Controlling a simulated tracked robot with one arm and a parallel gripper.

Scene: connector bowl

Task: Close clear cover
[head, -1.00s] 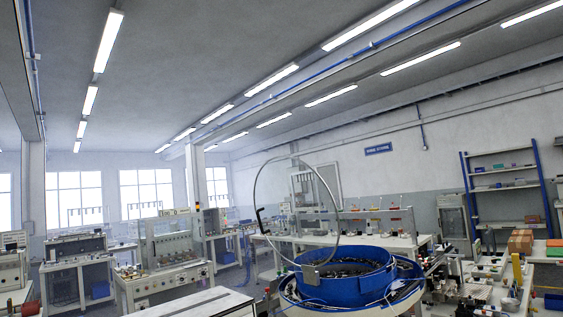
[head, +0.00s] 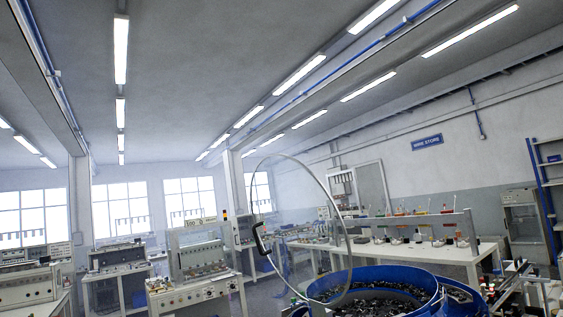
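The clear cover (head: 300,225) is a round transparent disc with a thin pale rim. It stands open, raised and tilted above the blue bowl (head: 382,268), with its lower edge near the bowl's rim. A black handle (head: 261,238) sits on the cover's left edge. The bowl is at the bottom, right of centre, and holds many small dark parts; its lower part is cut off by the picture's edge. My gripper does not show in the head view.
Behind the bowl is a long white workbench (head: 447,250) with small coloured items. Test benches (head: 195,265) stand to the left, with another table edge at bottom right (head: 545,292). A blue shelf rack (head: 547,190) is at the far right. Open air surrounds the cover's left side.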

